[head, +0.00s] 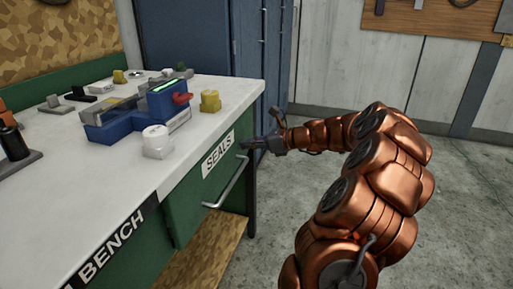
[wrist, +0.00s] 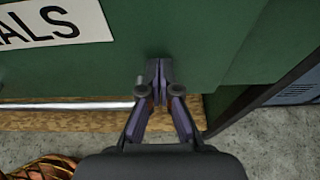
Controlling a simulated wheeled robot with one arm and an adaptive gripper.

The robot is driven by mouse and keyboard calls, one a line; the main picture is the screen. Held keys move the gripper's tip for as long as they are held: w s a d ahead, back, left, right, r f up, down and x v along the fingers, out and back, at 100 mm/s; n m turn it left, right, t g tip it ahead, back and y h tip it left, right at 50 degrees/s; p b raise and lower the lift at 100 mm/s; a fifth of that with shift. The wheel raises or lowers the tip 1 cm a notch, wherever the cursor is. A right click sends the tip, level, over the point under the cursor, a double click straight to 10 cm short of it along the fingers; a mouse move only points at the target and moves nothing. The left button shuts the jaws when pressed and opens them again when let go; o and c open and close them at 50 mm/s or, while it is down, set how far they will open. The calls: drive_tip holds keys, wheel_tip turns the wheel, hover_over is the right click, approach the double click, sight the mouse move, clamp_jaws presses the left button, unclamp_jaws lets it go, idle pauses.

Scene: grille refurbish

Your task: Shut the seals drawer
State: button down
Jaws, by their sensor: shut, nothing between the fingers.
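The seals drawer has a green front (head: 198,205) under the white bench top, with a white "SEALS" label (head: 218,154) and a silver bar handle (head: 228,186). The front (wrist: 105,65) fills the upper wrist view, with part of the label (wrist: 40,23) at upper left and the handle (wrist: 70,104) at left. My gripper (head: 246,146) is at the upper right part of the front, right of the label and handle. Its fingers (wrist: 159,65) are shut and empty, tips at or very near the green panel; contact is unclear. I cannot tell how far the drawer stands out.
On the bench top (head: 110,185) stand a blue device (head: 135,117), a white knob-like part (head: 157,142), a yellow part (head: 210,101) and several small items. A wooden lower shelf (head: 205,255) lies below. A blue cabinet (head: 185,40) stands behind; grey floor at right is clear.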

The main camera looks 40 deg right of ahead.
drive_tip(key=shift+w+a+r+p, duration=0.1)
drive_tip(key=shift+w+r+p, duration=0.05)
drive_tip(key=shift+p, duration=0.25)
drive_tip(key=shift+w+a+p, duration=0.25)
drive_tip(key=shift+w+p, duration=0.1)
drive_tip(key=shift+p, duration=0.9)
drive_tip(key=f+p+v, duration=0.1)
drive_tip(key=p+v, duration=0.3)
drive_tip(key=v, duration=1)
drive_tip(key=shift+s+p, duration=0.15)
drive_tip(key=shift+p, duration=0.2)
drive_tip(key=shift+d+f, duration=0.1)
